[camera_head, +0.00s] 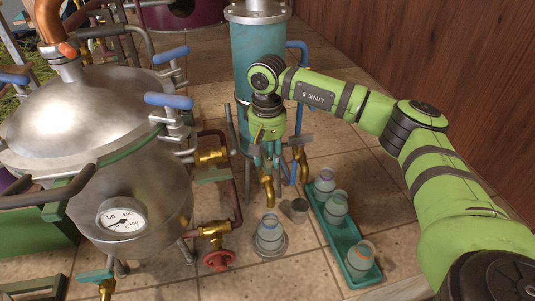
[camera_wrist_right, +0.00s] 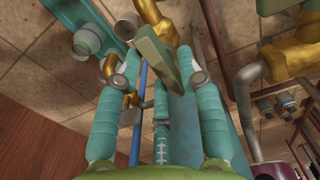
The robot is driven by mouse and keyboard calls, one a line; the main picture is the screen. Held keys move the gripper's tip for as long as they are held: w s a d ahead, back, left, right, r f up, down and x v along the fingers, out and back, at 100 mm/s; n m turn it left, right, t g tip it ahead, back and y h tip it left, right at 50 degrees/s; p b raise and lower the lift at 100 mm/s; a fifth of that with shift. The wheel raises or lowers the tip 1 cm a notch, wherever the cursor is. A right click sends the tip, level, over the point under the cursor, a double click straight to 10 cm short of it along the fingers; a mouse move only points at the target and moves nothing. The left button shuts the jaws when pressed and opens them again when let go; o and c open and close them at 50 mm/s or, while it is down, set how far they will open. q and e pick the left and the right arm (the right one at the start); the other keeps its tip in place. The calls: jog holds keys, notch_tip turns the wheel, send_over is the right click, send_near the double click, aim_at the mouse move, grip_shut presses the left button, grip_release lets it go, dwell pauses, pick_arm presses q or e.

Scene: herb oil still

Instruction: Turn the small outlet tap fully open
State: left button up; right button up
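In the right wrist view an olive-green tap lever (camera_wrist_right: 158,52) reaches in between my right gripper's fingers from a brass tap (camera_wrist_right: 152,14). The right gripper (camera_wrist_right: 158,68) is open, with a finger on each side of the lever. The lever is nearer the right finger; I cannot tell whether they touch. In the head view the right gripper (camera_head: 267,158) points down in front of the teal column (camera_head: 258,60) and hides most of the tap. The brass spout (camera_head: 267,191) shows below it. My left gripper is not in view.
A second brass tap (camera_head: 300,162) stands close on the right. Below are a steel cup (camera_head: 299,208), a jar (camera_head: 269,232) and a green tray (camera_head: 339,247) with jars. The steel still (camera_head: 85,120), its brass valve (camera_head: 212,156) and a red handwheel (camera_head: 218,261) stand left.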

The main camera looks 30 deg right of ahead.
aim_at(267, 157)
jog(key=shift+r, duration=0.1)
notch_tip(267, 157, up, 12)
dwell(0.6)
dwell(1.3)
